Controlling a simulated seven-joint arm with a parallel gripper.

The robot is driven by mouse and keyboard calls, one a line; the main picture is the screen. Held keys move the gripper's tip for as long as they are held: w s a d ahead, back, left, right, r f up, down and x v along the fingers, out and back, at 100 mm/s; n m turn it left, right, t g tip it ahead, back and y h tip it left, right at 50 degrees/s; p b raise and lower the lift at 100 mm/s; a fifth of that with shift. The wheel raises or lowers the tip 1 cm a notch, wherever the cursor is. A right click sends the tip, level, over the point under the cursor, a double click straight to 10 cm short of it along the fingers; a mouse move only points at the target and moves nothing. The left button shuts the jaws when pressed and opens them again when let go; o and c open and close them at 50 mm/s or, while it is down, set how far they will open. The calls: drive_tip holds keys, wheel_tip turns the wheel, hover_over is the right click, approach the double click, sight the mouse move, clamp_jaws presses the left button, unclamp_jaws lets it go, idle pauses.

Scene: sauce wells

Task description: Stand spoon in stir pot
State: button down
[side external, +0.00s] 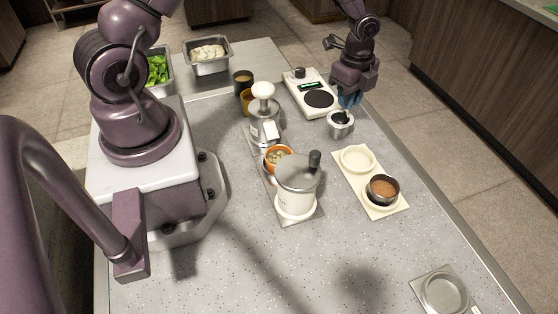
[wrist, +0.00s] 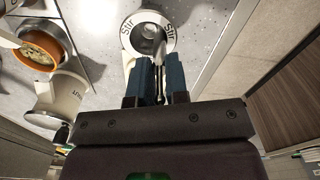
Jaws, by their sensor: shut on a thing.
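The stir pot (side external: 340,131) is a small steel pot near the far right edge of the counter. In the wrist view its pale rim (wrist: 129,37) carries the word "Stir" on both sides. My gripper (side external: 348,101) points down just above the pot, its blue fingers close together. It is shut on the spoon (wrist: 158,44), whose metal part reaches over or into the pot mouth between the fingertips (wrist: 160,62).
A scale with a dark round plate (side external: 319,99) stands behind the pot. A cream board (side external: 372,195) with a round well and a brown-filled bowl (side external: 382,189) lies in front. A white lidded jar (side external: 296,190) and orange bowl (side external: 267,158) stand left. The front counter is mostly clear.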

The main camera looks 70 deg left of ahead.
drive_tip(key=shift+f, duration=0.45)
drive_tip(key=shift+f, duration=0.25)
idle(0.3)
drive_tip(key=shift+c, duration=2.1)
unclamp_jaws()
drive_tip(key=shift+r, duration=4.55)
